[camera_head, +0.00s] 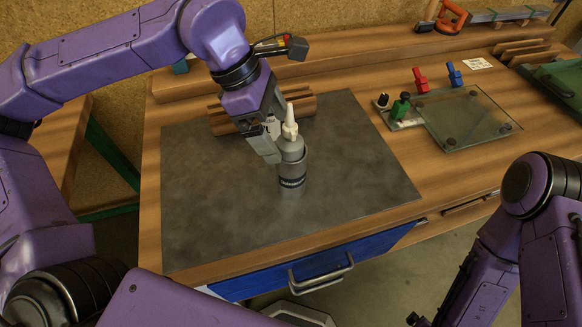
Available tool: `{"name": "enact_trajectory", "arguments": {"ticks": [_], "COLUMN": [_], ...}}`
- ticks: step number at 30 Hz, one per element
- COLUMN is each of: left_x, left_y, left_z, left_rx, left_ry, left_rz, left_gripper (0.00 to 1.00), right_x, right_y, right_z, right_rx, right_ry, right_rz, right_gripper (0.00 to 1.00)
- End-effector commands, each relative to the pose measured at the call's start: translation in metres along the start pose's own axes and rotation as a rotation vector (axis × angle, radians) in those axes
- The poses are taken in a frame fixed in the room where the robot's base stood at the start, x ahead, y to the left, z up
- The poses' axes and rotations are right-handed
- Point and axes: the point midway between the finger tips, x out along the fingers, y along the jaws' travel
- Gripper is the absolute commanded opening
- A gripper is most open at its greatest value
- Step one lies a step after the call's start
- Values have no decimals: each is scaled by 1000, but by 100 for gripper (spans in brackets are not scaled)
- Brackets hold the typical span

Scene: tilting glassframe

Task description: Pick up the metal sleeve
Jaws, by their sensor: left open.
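The metal sleeve (292,173) is a grey cylinder with a dark band low down. It stands upright on the dark grey mat (220,208). A grey bottle (291,148) with a pale pointed nozzle rises from inside it. My left gripper (270,140) is open, just left of the bottle's upper part and close to the sleeve's rim. Part of the bottle's side is hidden by the finger, and I cannot tell whether they touch.
A wooden rack (303,105) stands behind the bottle. A glass plate (470,118) with red (420,80), blue (455,74) and green (400,107) clamps lies at the right. A green tray (562,82) is at the far right. The front of the mat is clear.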

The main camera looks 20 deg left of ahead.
Motion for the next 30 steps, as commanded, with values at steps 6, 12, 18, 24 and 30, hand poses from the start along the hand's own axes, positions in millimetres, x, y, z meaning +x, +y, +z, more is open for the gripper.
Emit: {"name": "enact_trajectory", "arguments": {"ticks": [6, 12, 18, 24, 30], "left_x": [37, 42, 42, 42, 40], "left_y": [-6, -5, -5, -5, -5], "left_z": [-2, -2, -2, -2, -1], "left_rx": [-1, 0, 0, 0, 0], "left_ry": [1, 0, 0, -1, -1], "left_rz": [-4, 0, 0, 1, 2], "left_gripper": [94, 94, 51, 12, 11], "right_x": [-6, -5, -5, -5, -5], "right_y": [0, 0, 0, 0, 0], "right_z": [-3, -2, -2, -3, -3], "right_rx": [0, 0, 0, 0, 0], "right_ry": [1, 1, 1, 1, 1], "right_rz": [0, 0, 0, 0, 0], "right_gripper": [98, 98, 98, 98, 98]}}
